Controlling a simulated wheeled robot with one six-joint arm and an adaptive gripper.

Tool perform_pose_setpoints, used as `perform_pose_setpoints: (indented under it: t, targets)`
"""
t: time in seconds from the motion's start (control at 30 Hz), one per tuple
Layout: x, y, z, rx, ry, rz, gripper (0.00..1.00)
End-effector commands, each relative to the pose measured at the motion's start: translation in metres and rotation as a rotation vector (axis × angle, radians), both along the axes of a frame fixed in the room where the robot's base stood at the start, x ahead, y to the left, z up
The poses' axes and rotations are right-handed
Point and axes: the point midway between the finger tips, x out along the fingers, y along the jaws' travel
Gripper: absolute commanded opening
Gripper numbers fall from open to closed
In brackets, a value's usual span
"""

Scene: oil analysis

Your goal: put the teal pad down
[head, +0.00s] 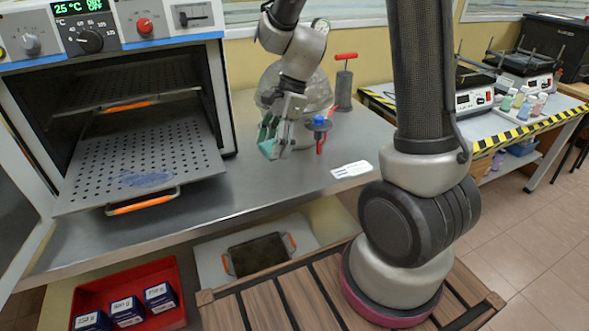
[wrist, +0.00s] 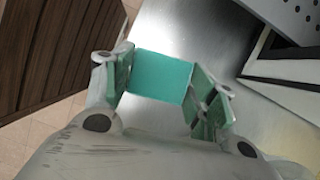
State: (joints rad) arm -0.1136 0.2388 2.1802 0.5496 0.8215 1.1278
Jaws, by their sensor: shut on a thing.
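The teal pad (wrist: 160,76) is a flat square held between the two fingers of my gripper (wrist: 157,95) in the wrist view. In the head view my gripper (head: 276,142) points down over the grey metal bench (head: 262,185), with the teal pad (head: 267,135) at its left side. The gripper is shut on the pad. I cannot tell whether the pad's lower edge touches the bench. The bench surface also shows behind the pad in the wrist view (wrist: 190,30).
An open oven (head: 222,100) with a perforated shelf (head: 150,160) pulled out stands left. A blue-topped stand (head: 319,125), a glass vessel and a red-handled pump (head: 345,85) are close behind and right. A white label card (head: 352,169) lies at right. The bench front is clear.

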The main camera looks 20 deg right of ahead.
Motion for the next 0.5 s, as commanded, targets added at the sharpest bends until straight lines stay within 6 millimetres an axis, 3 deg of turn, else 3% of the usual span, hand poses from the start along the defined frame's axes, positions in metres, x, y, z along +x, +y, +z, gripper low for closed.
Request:
perform_pose_setpoints:
  t: [0.2, 0.5]
  targets:
    - [0.0081, -0.0007, -0.0011, 0.0, -0.001, -0.104, 0.35]
    - [0.0081, -0.0006, -0.0041, 0.0, 0.0, -0.108, 0.35]
